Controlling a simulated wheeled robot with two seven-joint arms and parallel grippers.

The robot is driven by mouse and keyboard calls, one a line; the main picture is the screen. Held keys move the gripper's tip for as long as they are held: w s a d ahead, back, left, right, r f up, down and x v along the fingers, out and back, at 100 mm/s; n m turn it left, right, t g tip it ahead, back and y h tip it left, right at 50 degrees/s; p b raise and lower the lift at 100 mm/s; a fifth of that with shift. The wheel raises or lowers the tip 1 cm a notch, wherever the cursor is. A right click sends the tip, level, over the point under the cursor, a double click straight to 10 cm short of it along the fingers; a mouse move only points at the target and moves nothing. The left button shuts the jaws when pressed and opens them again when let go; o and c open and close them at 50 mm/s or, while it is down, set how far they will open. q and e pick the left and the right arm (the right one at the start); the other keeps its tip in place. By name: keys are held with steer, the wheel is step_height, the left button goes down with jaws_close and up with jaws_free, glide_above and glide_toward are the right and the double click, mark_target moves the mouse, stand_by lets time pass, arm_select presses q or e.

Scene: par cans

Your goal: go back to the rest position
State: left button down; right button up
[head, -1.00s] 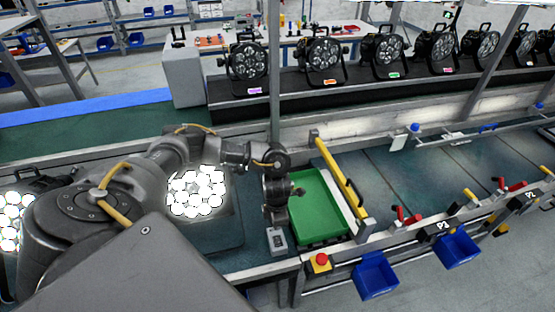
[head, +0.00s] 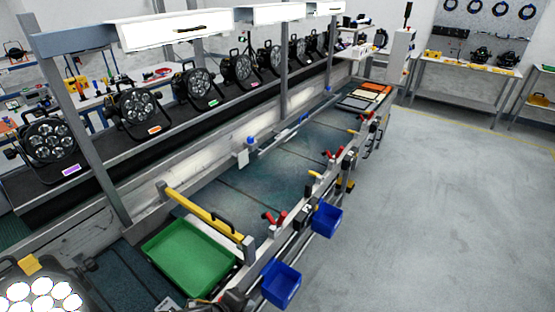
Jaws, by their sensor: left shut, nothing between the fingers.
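My left gripper (head: 207,304) shows only in part at the bottom edge of the head view, just below the front of the green tray (head: 190,258). It is shut and holds nothing that I can see. Most of the left arm is out of the picture. My right gripper is not in view. A lit par can (head: 40,294) with several bright white lamps is at the lower left corner, cut off by the frame.
Several dark par cans, one being the nearest (head: 48,145), stand on the back shelf. A yellow bar (head: 205,212) crosses beside the tray. Blue bins (head: 281,284) hang along the bench's front. The grey floor (head: 440,220) at right is clear.

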arm_select(q)
steer(key=s+a+f+n+g+y, duration=0.1)
steer(key=s+a+n+g+y, duration=0.3)
steer(key=s+a+n, duration=1.6)
steer(key=w+d+f+n+y+b, duration=0.1)
steer(key=w+d+f+b, duration=0.15)
steer(key=f, duration=1.15)
steer(key=w+d+f+n+b, duration=0.1)
steer(key=f+n+b, duration=0.15)
steer(key=f, duration=1.25)
steer(key=s+a+f+b, duration=0.1)
steer(key=s+f+b, duration=0.1)
steer(key=s+f, duration=0.6)
steer(key=s+a+f+m+g+b, duration=0.1)
steer(key=s+f+b, duration=0.2)
steer(key=s+f, duration=0.6)
step_height(320, 180, down, 5)
steer(key=shift+s+a+f+g, duration=0.1)
steer(key=shift+s+a+g, duration=0.1)
steer(key=shift+a+g, duration=0.15)
